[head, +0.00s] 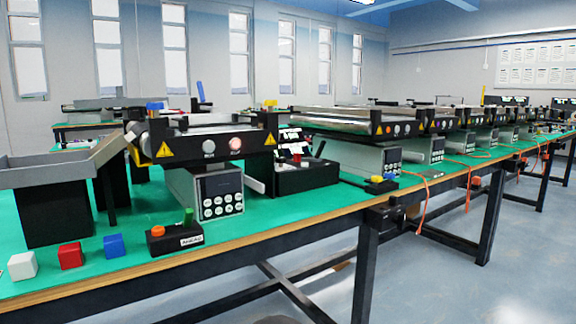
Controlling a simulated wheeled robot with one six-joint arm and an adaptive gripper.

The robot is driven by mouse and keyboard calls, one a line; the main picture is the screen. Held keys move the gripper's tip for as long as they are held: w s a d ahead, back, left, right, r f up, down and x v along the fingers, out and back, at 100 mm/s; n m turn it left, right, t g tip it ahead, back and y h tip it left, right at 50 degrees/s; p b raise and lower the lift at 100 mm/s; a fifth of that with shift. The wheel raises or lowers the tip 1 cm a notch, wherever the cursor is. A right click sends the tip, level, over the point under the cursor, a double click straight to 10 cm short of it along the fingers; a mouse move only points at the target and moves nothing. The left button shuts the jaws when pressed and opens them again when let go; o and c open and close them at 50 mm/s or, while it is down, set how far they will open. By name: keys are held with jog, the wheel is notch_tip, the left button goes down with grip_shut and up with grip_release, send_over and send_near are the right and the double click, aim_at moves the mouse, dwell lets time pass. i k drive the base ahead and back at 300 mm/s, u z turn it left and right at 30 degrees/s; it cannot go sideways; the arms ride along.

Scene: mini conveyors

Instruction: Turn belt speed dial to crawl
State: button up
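The nearest mini conveyor (222,131) stands on the green table, with yellow warning triangles on its black end plate. Two round controls sit on that plate: a grey one (209,147) and a pinkish-red one (236,145). Below is a control box (220,194) with a dark screen and several white round buttons or knobs. A small black box (174,238) in front has an orange button, a green lever and a white label. I cannot tell which control is the speed dial, and its markings are too small to read. My gripper is not in view.
White (22,266), red (70,256) and blue (114,245) cubes lie near the table's front edge (130,276). A grey tray (40,170) stands at left. More conveyors (365,121) line the table to the right. Orange cables hang over the edge. The floor (440,280) at right is clear.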

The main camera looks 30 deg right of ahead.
aim_at(281, 160)
jog(key=z, duration=2.65)
jog(key=i, duration=2.25)
jog(key=u, duration=2.95)
